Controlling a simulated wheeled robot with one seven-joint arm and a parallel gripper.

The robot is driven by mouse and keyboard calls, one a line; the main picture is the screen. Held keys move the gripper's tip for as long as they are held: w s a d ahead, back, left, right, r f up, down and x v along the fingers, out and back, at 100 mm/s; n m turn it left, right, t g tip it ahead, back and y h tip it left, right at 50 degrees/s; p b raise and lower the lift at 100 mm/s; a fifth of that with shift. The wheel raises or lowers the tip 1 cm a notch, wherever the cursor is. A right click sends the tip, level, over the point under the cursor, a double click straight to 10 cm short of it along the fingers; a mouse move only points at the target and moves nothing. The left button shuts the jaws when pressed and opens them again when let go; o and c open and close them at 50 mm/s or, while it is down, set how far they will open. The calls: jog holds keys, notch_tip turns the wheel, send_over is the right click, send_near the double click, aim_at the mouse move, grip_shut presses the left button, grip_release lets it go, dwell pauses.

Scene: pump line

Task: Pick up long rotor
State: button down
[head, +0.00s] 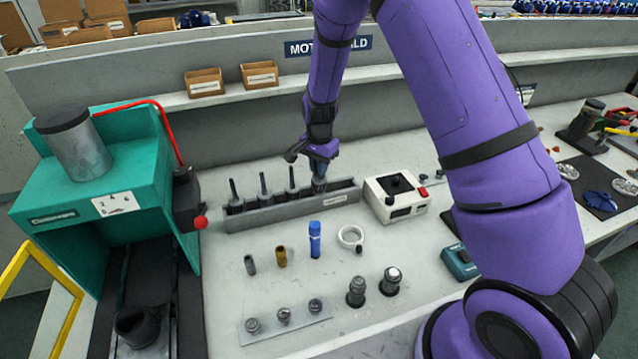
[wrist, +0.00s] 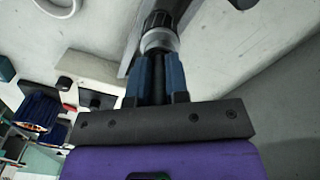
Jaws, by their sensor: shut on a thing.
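A long grey rack (head: 290,209) stands near the back of the bench. Several dark rotors with thin upright shafts stand in it, among them a left rotor (head: 236,203) and a middle rotor (head: 265,196). My gripper (head: 319,168) is at the rack's right end, pointing down, shut on the shaft of the rightmost rotor (head: 319,186). In the wrist view my gripper's blue fingers (wrist: 160,78) close around this shaft, below a silver collar and dark body (wrist: 159,38). The rotor's lower part is hidden by the rack, and I cannot tell whether it is lifted.
A white control box (head: 396,197) stands close right of the rack. A teal press (head: 95,190) with a red handle is at left. A blue cylinder (head: 315,240), brass sleeve (head: 281,257) and white ring (head: 350,237) stand in front. A shelf wall (head: 130,110) runs behind.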

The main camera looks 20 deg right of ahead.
jog(key=shift+r, duration=0.1)
notch_tip(320, 180, up, 10)
jog(key=shift+f, duration=0.1)
dwell(0.4)
